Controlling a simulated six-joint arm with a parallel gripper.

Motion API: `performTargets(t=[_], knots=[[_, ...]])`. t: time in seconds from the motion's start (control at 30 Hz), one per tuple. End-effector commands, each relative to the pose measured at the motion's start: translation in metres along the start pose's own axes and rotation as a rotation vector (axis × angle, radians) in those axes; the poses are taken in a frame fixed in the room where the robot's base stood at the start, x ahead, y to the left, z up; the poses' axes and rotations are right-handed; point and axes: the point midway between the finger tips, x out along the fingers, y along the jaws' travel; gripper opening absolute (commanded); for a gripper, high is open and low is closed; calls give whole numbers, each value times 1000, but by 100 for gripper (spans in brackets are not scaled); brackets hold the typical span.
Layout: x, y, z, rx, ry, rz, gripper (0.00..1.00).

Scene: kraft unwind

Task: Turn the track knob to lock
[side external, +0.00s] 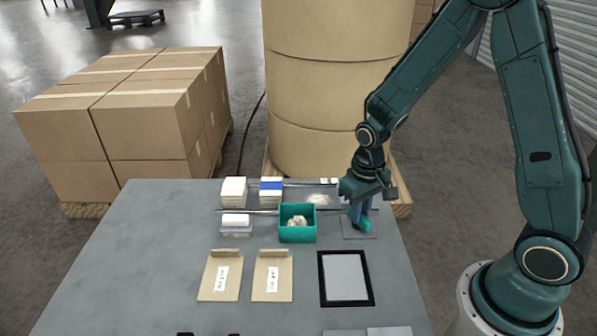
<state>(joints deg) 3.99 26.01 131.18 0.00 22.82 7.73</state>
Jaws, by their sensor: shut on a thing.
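My gripper (360,220) points down at the right side of the grey table and is shut on the track knob. The knob is a small teal shape (366,226), mostly hidden by my fingers, just above a thin grey plate (359,236). Which way the knob is turned cannot be told from this view. Metal rails (250,211) run across the back of the table, left of my gripper.
A green bin (297,238) with pale, crumpled contents stands left of my gripper. A black-framed grey pad (345,278) lies in front. Two kraft envelopes (221,276) and white stacks (234,191) are farther left. A big kraft roll (325,95) stands behind the table.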

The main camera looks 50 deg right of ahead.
Motion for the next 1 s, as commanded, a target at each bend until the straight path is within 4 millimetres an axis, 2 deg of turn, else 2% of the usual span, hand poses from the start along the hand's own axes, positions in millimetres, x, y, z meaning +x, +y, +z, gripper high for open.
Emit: performTargets(t=[0.7,1.0], knots=[[-1,0,0,-673,1,0,0],[-1,0,0,-868,2,0,0]])
